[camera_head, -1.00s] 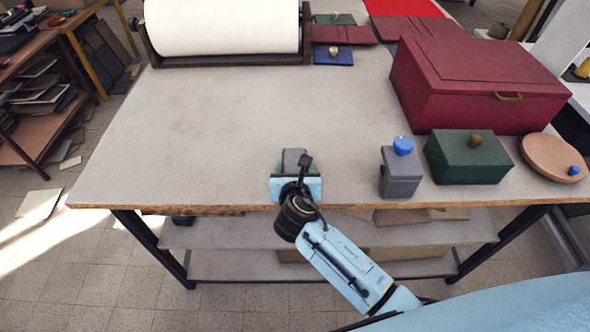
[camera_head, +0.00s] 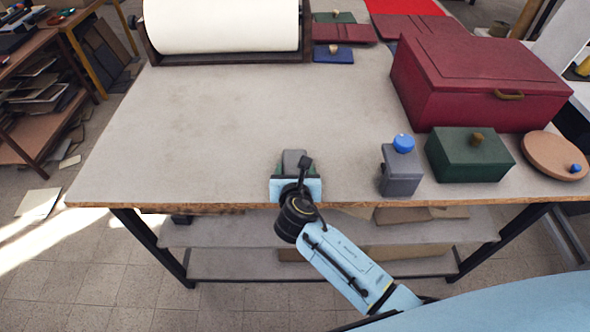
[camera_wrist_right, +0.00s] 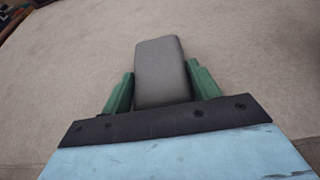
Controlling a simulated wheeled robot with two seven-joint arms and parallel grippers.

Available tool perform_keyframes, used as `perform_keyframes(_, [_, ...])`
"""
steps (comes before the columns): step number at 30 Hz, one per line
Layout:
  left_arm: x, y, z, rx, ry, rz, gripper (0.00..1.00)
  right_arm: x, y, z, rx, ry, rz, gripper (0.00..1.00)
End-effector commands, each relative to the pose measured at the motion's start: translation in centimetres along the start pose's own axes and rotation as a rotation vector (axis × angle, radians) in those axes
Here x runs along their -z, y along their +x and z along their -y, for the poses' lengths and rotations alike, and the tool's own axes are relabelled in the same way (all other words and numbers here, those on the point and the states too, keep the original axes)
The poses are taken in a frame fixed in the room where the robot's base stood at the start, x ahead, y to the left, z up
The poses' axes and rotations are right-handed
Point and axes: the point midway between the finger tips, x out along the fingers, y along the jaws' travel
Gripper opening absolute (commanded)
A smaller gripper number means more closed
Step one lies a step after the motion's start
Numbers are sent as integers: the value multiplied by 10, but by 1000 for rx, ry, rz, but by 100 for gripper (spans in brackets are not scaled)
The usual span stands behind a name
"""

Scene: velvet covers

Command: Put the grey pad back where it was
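The grey pad (camera_head: 293,160) is between the green fingers of my right gripper (camera_head: 296,168), near the front edge of the table. In the right wrist view, the grey pad (camera_wrist_right: 162,72) sticks out past the fingertips of my right gripper (camera_wrist_right: 163,90), with one green finger close against each side. Bare table top shows around it; whether the pad touches the table is hard to tell. My left gripper is not in view.
Right of the gripper stand a grey box with a blue knob (camera_head: 402,172), a green box (camera_head: 468,156) and a round tan lid (camera_head: 554,157). A large red box (camera_head: 475,85) stands behind them. A white roll (camera_head: 222,27) lies at the back. The table's left and middle (camera_head: 200,120) are clear.

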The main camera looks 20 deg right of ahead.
Motion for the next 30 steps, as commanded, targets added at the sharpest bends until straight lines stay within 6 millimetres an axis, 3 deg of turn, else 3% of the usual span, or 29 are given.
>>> perform_keyframes(1, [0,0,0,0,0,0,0,-1,0,0,0,0,1,68])
perform_keyframes(5, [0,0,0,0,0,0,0,-1,0,0,0,1,0,84])
perform_keyframes(17, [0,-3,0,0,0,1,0,0,-10,0,0,1,-2,84])
perform_keyframes(30, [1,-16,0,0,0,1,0,0,-101,0,-1,1,-2,84])
